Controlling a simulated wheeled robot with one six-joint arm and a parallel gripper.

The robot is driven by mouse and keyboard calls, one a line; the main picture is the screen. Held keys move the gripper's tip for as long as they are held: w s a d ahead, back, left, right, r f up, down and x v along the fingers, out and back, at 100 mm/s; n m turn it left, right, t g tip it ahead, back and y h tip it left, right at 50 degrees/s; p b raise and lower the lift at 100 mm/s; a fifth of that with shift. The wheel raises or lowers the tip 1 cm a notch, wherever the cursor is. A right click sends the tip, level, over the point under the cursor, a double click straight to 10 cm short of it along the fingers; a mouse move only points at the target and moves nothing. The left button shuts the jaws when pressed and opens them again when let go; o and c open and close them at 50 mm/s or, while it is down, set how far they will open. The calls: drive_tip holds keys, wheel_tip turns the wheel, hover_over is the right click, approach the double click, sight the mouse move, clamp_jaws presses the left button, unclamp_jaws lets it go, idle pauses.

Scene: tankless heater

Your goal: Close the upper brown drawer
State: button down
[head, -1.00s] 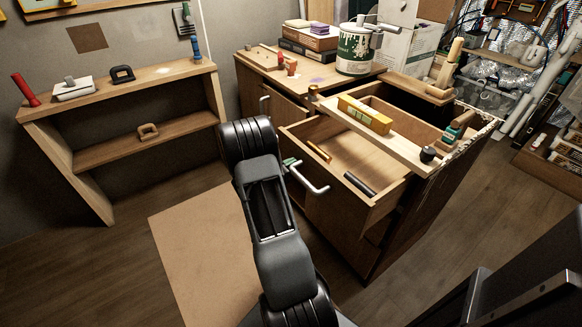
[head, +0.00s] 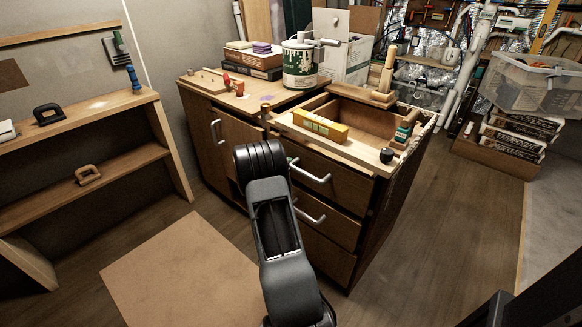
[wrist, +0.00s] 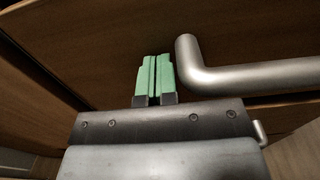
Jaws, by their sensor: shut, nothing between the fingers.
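The upper brown drawer (head: 338,191) is in the cabinet in the head view, with its front looking flush with the cabinet and its inside out of sight. Its silver bar handle (head: 312,173) shows just right of my arm. In the wrist view the drawer front (wrist: 105,40) fills the top, with the handle (wrist: 240,78) on the right. My gripper (wrist: 155,62) has its green fingers together, empty, just left of the handle's bend and close to the wood. I cannot tell if they touch it.
A lower drawer (head: 325,228) with its own handle is shut below. The cabinet top holds a yellow box (head: 320,126) and a paint can (head: 300,65). A shelf unit (head: 120,160) stands left. A brown mat (head: 180,275) lies on the floor; floor right of the cabinet is clear.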

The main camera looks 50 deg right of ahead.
drive_tip(key=shift+a, duration=0.15)
drive_tip(key=a+p, duration=0.1)
drive_tip(key=a, duration=1.2)
drive_tip(key=shift+a+p, duration=0.35)
drive_tip(key=shift+a, duration=0.05)
